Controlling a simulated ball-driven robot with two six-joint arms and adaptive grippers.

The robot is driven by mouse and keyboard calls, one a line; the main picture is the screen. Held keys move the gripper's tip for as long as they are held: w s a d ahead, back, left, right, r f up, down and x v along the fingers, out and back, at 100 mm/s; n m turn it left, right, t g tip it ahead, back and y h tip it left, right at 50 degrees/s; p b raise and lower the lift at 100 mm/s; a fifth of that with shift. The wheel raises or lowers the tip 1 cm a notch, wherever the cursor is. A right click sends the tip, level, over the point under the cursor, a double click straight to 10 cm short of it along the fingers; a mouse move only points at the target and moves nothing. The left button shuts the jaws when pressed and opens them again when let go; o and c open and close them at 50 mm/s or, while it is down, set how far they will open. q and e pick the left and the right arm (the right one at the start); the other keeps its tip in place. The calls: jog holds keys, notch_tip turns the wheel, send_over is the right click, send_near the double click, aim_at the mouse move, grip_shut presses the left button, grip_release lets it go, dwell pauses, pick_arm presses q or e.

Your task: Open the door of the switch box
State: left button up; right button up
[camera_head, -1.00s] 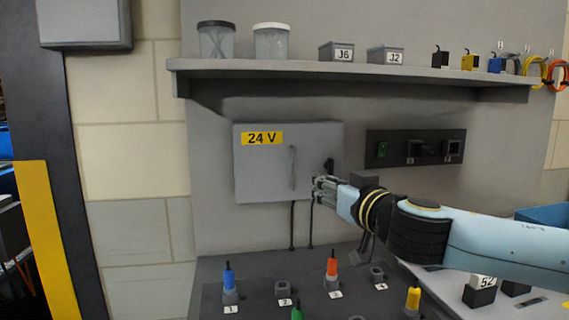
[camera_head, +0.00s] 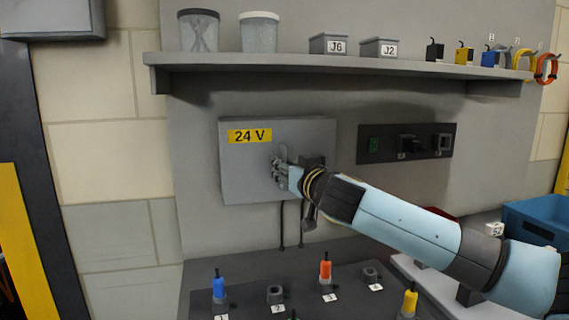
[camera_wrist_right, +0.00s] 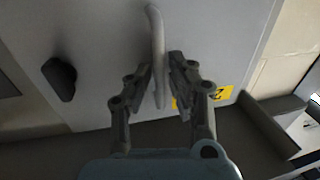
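The switch box (camera_head: 240,168) is a grey wall box with a yellow "24 V" label (camera_head: 250,136). Its door looks shut. My right gripper (camera_head: 281,163) is in front of the right half of the door. In the right wrist view, the right gripper (camera_wrist_right: 161,80) is open, its two fingers on either side of the door's grey bar handle (camera_wrist_right: 157,50). I cannot tell whether a finger touches the handle. A dark knob (camera_wrist_right: 60,78) shows left of the handle in that view; the arm hides it in the head view. My left gripper is not in view.
A shelf (camera_head: 330,62) with jars and small boxes runs above the switch box. A dark socket panel (camera_head: 372,143) is to its right. Below is a bench (camera_head: 250,277) with several coloured plugs. A blue bin (camera_head: 535,222) stands at the right.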

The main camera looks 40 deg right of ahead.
jog(key=shift+w+f, duration=0.1)
jog(key=shift+w, duration=0.1)
jog(key=shift+c, duration=0.4)
grip_shut()
